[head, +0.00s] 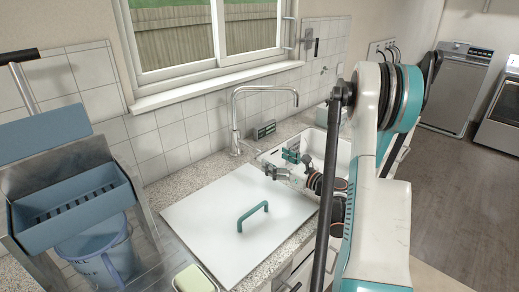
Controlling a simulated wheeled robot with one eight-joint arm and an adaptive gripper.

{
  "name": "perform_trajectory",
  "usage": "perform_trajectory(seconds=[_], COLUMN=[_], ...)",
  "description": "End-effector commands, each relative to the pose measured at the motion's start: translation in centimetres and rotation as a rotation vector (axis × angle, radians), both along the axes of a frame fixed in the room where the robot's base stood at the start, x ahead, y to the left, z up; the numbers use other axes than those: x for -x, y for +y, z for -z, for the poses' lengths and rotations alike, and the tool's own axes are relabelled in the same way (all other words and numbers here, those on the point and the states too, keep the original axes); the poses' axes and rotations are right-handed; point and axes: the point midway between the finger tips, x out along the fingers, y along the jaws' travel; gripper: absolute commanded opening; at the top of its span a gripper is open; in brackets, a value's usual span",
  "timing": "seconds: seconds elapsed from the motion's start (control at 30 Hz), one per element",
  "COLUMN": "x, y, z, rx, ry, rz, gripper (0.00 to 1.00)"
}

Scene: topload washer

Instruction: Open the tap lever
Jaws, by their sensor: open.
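The chrome tap (235,112) stands on the counter behind the sink, with a tall curved neck reaching to the right. Its lever (244,147) appears as a small metal piece near the base and is hard to make out. My gripper (266,171) is over the left part of the sink, in front of and to the right of the tap base. It is open and looks empty. It appears apart from the lever, though the exact gap is unclear. My arm comes in from the right and covers part of the sink.
A white panel with a teal handle (252,215) lies on the counter left of the sink (333,150). A small green-grey box (263,130) stands right of the tap. A blue-grey rack (70,210) is at left. The window (200,38) is behind.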

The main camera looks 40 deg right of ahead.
Motion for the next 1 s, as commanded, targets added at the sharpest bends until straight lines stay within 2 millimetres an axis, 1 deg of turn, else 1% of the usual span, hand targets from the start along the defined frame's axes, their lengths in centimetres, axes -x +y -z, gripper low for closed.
perform_trajectory(seconds=[0.03,0.2,0.3,0.4,0.6,0.83,0.87,0.9,0.97,1.0], x=[-1.1,-4.2,-5.6,-6.6,-7.5,-7.6,-7.6,-7.5,-7.5,-7.5], y=[0.2,0.7,0.9,0.9,1.1,1.0,1.0,1.0,1.0,1.0], z=[0.1,0.3,0.3,0.3,0.2,0.1,0.1,0.1,0.1,0.1], rx=[0.000,0.000,0.000,0.000,0.000,0.000,0.000,0.000,0.000,0.000], ry=[0.000,0.000,0.000,0.000,0.000,0.000,0.000,0.000,0.000,0.000], rz=[-0.002,-0.003,-0.002,0.000,0.000,0.001,0.001,0.001,0.001,0.001], gripper=[0.81,0.81,0.81,0.81,0.81,0.81,0.77,0.68,0.54,0.45])
